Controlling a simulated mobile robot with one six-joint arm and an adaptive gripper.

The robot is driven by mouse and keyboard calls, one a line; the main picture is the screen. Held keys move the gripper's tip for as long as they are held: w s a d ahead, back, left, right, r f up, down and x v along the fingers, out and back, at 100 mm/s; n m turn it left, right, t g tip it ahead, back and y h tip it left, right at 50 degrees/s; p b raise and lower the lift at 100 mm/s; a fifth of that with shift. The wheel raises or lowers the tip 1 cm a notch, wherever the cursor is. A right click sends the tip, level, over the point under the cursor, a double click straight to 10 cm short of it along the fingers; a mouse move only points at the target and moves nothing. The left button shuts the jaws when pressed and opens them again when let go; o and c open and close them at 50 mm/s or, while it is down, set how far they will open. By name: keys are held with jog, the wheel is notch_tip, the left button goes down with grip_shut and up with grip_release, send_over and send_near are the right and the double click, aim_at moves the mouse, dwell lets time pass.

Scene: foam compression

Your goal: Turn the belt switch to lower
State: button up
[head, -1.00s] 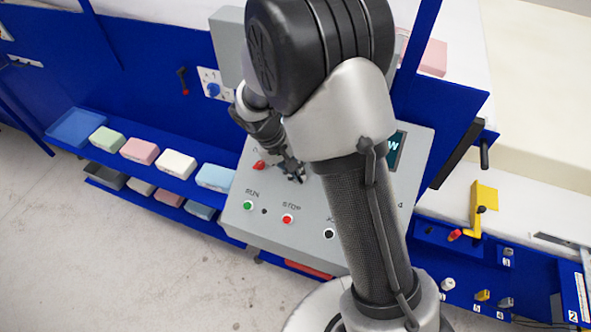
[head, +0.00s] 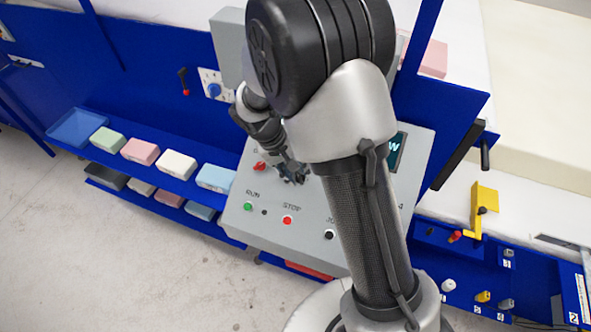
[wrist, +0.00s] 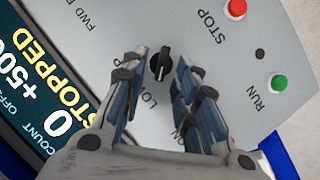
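A black rotary knob (wrist: 160,63) with a pale pointer mark sits on the grey control panel (wrist: 120,15). Lettering beginning "LOW" is beside it, partly covered by my fingers. My gripper (wrist: 163,72) is open, with its blue-padded fingers on either side of the knob in the wrist view. I cannot tell whether either finger touches it. In the head view my gripper (head: 291,174) is over the panel's upper left part, and it and my arm hide the knob.
The panel carries a green RUN button (head: 248,206), a red STOP button (head: 287,219) and a black button (head: 329,234). A display (wrist: 45,80) reads STOPPED. A red control (head: 260,166) is close to my gripper. Shelves with foam blocks (head: 139,151) stand left.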

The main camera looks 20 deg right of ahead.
jog(key=v, duration=1.2)
jog(key=s+d+t+y+b, duration=0.2)
jog(key=s+d+b, duration=0.2)
jog(key=s+b, duration=0.75)
jog(key=s+d+f+t+y+b, duration=0.1)
jog(key=s+f+t+y+b, duration=0.1)
jog(key=s+f+b, duration=0.5)
jog(key=s, duration=0.4)
jog(key=shift+s+f+t, duration=0.2)
jog(key=shift+s+t, duration=0.05)
jog(key=shift+t, duration=0.05)
dwell(0.8)
